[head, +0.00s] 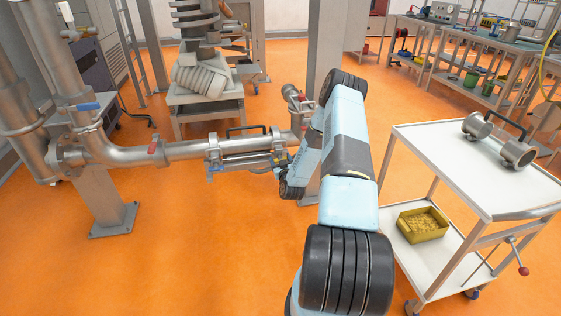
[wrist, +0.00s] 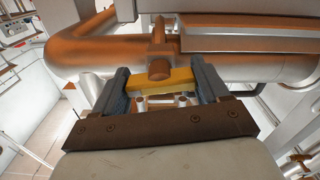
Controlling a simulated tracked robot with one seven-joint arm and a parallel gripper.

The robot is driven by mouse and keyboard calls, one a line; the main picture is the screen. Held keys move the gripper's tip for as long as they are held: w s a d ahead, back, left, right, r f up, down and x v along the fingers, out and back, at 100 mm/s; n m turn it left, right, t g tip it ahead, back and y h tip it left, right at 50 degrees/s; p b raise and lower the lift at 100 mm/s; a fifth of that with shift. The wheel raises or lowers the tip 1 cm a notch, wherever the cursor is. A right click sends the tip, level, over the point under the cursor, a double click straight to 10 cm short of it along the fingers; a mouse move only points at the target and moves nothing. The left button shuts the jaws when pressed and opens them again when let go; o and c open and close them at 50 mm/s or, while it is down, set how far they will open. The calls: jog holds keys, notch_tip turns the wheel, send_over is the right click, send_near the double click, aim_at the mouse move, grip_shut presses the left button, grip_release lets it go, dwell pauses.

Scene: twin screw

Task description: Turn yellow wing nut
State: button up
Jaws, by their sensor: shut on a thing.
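The yellow wing nut (wrist: 160,80) shows in the wrist view, between the two dark fingers of my gripper (wrist: 162,86). My gripper is shut on it, with a finger at each end.
The steel pipe (head: 185,150) runs across the left, with a handled section (head: 243,150) beside my arm. A white cart (head: 430,165) at right carries a spare pipe piece (head: 498,140) and, on its lower shelf, a yellow bin (head: 423,225). Orange floor between is clear.

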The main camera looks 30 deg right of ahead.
jog(key=shift+a+m, duration=0.2)
jog(key=shift+m, duration=0.6)
jog(key=shift+w, duration=0.1)
jog(key=shift+c, duration=0.2)
jog(key=o, duration=1.1)
jog(key=shift+d, duration=0.1)
jog(key=shift+c, duration=0.2)
jog(key=v, duration=1.4)
